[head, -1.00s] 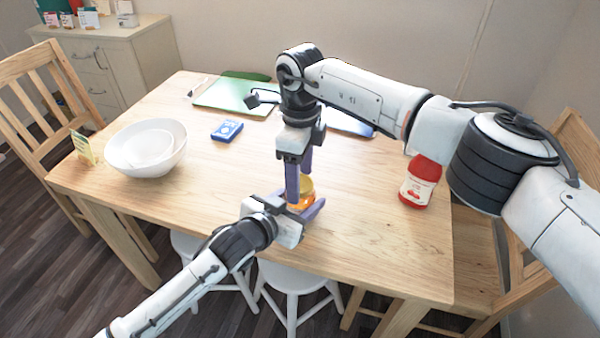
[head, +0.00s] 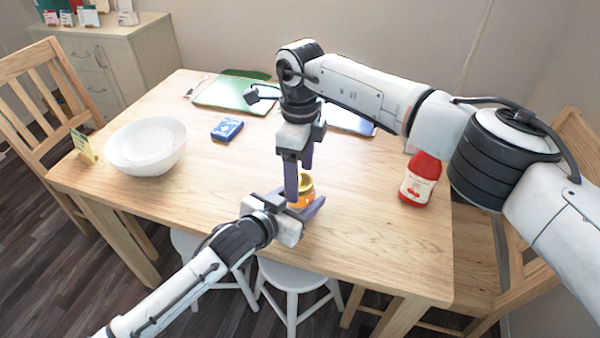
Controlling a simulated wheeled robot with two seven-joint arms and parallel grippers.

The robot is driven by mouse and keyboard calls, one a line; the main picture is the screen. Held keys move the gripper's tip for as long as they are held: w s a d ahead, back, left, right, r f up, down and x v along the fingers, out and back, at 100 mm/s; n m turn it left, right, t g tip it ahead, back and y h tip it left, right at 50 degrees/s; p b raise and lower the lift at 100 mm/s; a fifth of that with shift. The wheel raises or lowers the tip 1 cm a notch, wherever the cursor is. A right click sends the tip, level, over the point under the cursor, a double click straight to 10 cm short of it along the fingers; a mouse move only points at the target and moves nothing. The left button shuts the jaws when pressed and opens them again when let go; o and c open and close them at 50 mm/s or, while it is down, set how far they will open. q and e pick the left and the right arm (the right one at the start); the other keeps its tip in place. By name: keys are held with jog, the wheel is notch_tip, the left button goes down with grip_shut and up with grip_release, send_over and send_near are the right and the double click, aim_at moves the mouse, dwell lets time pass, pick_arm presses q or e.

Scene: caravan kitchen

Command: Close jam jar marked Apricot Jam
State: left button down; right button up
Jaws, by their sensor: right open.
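A small orange jam jar (head: 297,206) with a gold lid (head: 307,188) on top stands near the table's front middle. Its label cannot be read, and how tightly the lid sits cannot be told. My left gripper (head: 295,207) reaches in low from the front left, with its fingers on either side of the jar body, seemingly shut on it. My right gripper (head: 300,180) points down from above at the lid. Its fingers are open, and the nearer one hides part of the jar and lid.
A red jar (head: 420,180) with a white label stands to the right. A white bowl (head: 146,147), blue box (head: 227,129), green board (head: 232,93) and yellow card (head: 83,146) are on the table (head: 225,175). The front right of the table is clear.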

aim_at(291, 205)
notch_tip(291, 205, up, 12)
jog(key=shift+f, duration=0.15)
dwell(0.3)
pick_arm(q)
jog(key=c, duration=0.6)
grip_release()
jog(key=p+v, duration=0.1)
jog(key=v, duration=0.9)
jog(key=shift+s+a+r, duration=0.1)
jog(key=shift+s, duration=0.05)
pick_arm(e)
jog(key=shift+r, duration=0.55)
